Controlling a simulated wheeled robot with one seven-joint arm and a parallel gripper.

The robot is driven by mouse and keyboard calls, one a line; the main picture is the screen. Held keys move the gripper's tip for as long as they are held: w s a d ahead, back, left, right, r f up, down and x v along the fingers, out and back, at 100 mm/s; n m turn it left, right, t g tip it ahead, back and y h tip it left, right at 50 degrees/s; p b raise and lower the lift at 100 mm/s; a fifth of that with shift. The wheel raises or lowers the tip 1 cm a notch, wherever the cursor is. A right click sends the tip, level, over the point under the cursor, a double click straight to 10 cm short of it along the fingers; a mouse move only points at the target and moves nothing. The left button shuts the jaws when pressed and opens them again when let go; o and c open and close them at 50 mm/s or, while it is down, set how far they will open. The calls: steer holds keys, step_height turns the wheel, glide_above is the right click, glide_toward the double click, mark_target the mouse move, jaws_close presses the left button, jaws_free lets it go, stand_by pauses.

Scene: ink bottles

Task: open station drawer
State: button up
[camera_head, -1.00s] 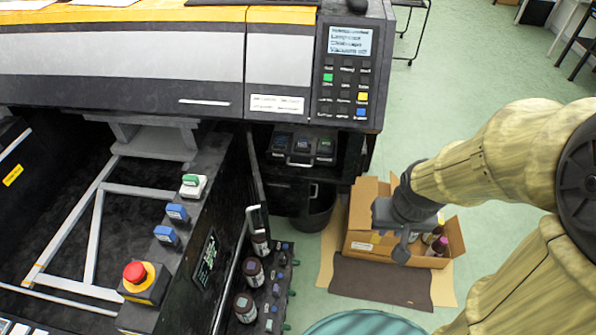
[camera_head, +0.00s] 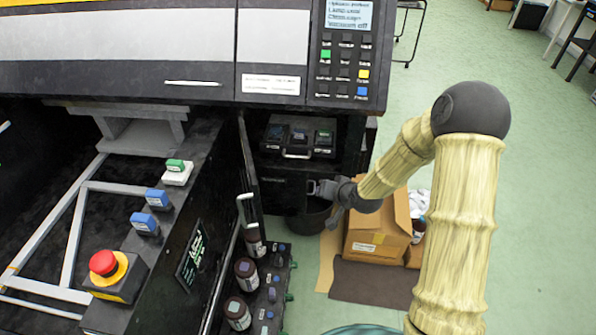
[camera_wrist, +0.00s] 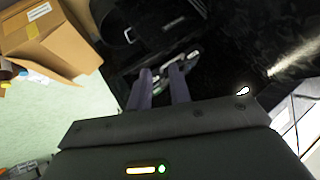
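The station drawer (camera_head: 270,141) is a black unit under the printer's right end, with several dark caps on top and a pale handle (camera_head: 297,155) on its front. It looks closed. My gripper (camera_head: 314,188) is below and slightly right of the handle, in front of the dark cabinet, and apart from the handle in the head view.
An open black side door (camera_head: 250,170) with a rack of brown bottles (camera_head: 246,270) stands left of my gripper. A black bin (camera_head: 308,218) is below it. A cardboard box (camera_head: 378,225) sits on the floor to the right; it also shows in the wrist view (camera_wrist: 50,40).

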mark_target(298, 168)
steer(key=w+a+f+m+t+y+b, duration=0.1)
steer(key=w+a+f+m+t+b, duration=0.1)
steer(key=w+f+m+t+b, duration=0.2)
steer(key=w+a+f+m+t+y+b, duration=0.1)
steer(key=w+a+f+m+t+b, duration=0.1)
steer(key=w+f+m+t+b, duration=0.3)
step_height(298, 168, down, 7)
steer(key=m+t+b, duration=0.1)
steer(key=m, duration=0.2)
steer(key=shift+r+t+b, duration=0.2)
steer(key=shift+t+b, duration=0.2)
steer(key=shift+a, duration=0.1)
steer(key=b+x, duration=0.2)
steer(key=x, duration=1.5)
steer(key=shift+w, duration=0.2)
jaws_close()
